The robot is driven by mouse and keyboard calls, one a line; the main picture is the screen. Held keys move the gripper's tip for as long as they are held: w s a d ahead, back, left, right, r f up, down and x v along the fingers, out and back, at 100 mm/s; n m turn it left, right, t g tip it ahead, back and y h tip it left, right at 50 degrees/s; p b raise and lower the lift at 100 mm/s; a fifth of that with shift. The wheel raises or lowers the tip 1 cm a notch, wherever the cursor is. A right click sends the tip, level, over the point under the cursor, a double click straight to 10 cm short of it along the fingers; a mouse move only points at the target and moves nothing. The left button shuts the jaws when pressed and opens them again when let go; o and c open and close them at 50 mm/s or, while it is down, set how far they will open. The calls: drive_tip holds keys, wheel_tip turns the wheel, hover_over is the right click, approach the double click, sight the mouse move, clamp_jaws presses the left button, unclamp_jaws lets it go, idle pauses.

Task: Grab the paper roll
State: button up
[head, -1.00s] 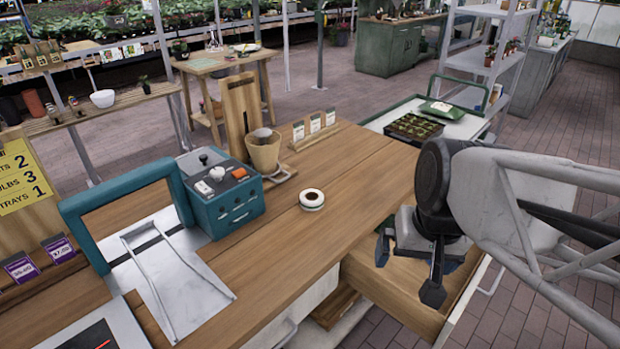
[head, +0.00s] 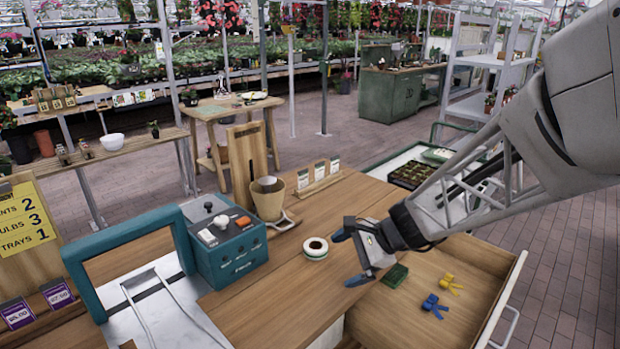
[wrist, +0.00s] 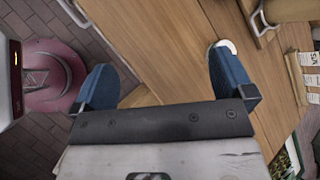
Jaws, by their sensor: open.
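The paper roll (head: 315,246) is a small white ring with a dark centre and a greenish lower edge. It lies flat on the wooden counter (head: 270,300). My gripper (head: 349,259) is open and empty, just right of the roll, with its two blue fingers apart and pointing left. In the wrist view the gripper (wrist: 165,78) is spread wide. A pale rounded edge that looks like the roll (wrist: 229,44) shows there behind the right finger, which hides most of it. No contact can be made out.
An open drawer (head: 375,325) below my gripper holds a green box (head: 395,275) and blue (head: 434,306) and yellow (head: 450,284) items. A teal machine (head: 225,245), a tan pot (head: 268,201) and a card holder (head: 318,179) stand left and behind. The counter's front is clear.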

drive_tip(key=w+f+m+t+y, duration=0.2)
drive_tip(key=w+f+m, duration=0.3)
drive_tip(key=w, duration=0.4)
drive_tip(key=m+t, duration=0.3)
drive_tip(key=m, duration=0.3)
approach(318, 246)
drive_tip(key=shift+w+a+f, duration=0.25)
drive_tip(key=shift+w+f, duration=0.1)
drive_tip(key=shift+w, duration=0.2)
drive_tip(key=shift+a, duration=0.1)
drive_tip(key=shift+x, duration=1.2)
drive_tip(key=shift+a, duration=0.2)
drive_tip(key=shift+x, duration=2.5)
drive_tip(key=c, duration=0.9)
